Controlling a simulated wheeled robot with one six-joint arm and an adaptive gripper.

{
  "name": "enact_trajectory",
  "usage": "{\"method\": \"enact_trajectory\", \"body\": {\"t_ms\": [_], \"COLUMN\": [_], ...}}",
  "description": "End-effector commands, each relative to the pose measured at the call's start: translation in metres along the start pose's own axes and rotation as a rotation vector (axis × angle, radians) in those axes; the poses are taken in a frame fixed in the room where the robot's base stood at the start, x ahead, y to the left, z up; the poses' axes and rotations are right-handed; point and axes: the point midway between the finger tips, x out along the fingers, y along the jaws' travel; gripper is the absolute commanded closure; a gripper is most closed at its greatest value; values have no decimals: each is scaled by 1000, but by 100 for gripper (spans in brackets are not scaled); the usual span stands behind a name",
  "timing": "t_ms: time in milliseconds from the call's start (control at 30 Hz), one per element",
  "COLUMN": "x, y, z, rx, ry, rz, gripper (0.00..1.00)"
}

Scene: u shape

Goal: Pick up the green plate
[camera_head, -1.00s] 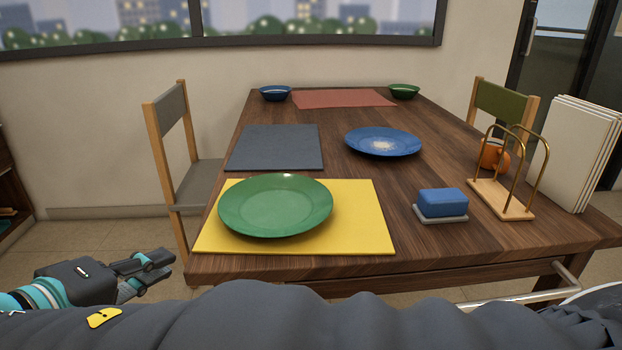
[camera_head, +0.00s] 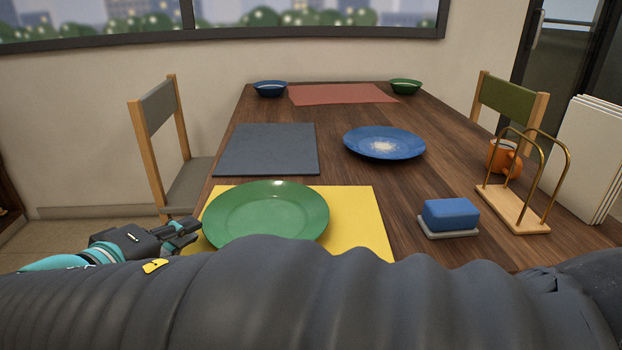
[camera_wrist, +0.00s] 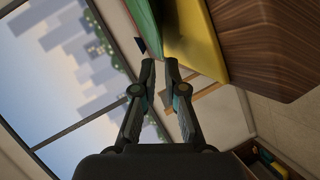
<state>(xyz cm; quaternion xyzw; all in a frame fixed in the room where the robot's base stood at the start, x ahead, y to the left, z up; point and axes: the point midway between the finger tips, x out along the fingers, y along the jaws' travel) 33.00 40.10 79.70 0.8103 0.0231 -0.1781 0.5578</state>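The green plate (camera_head: 265,215) lies on the yellow placemat (camera_head: 359,218) at the near left of the table. My arm hides the near edges of both. My gripper (camera_head: 189,230) is just left of the plate's left rim, about level with the table's edge. In the wrist view my gripper (camera_wrist: 161,66) is open by a narrow gap, with nothing held between its fingers. The plate's green edge (camera_wrist: 146,22) and the yellow placemat (camera_wrist: 200,42) show just ahead of the fingertips. I cannot tell whether a fingertip touches the rim.
A blue plate (camera_head: 384,143), a grey placemat (camera_head: 267,150) and a blue butter dish (camera_head: 450,214) are on the wooden table. A wooden rack (camera_head: 514,209) and an orange mug (camera_head: 503,156) stand at right. A grey chair (camera_head: 188,184) is at the left side.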

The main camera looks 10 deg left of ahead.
Motion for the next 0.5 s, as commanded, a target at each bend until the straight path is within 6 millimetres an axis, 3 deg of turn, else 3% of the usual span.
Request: {"method": "enact_trajectory", "body": {"t_ms": [500], "x": [54], "y": [-1], "z": [5], "rx": [0], "ry": [-5], "rz": [2], "gripper": [90]}}
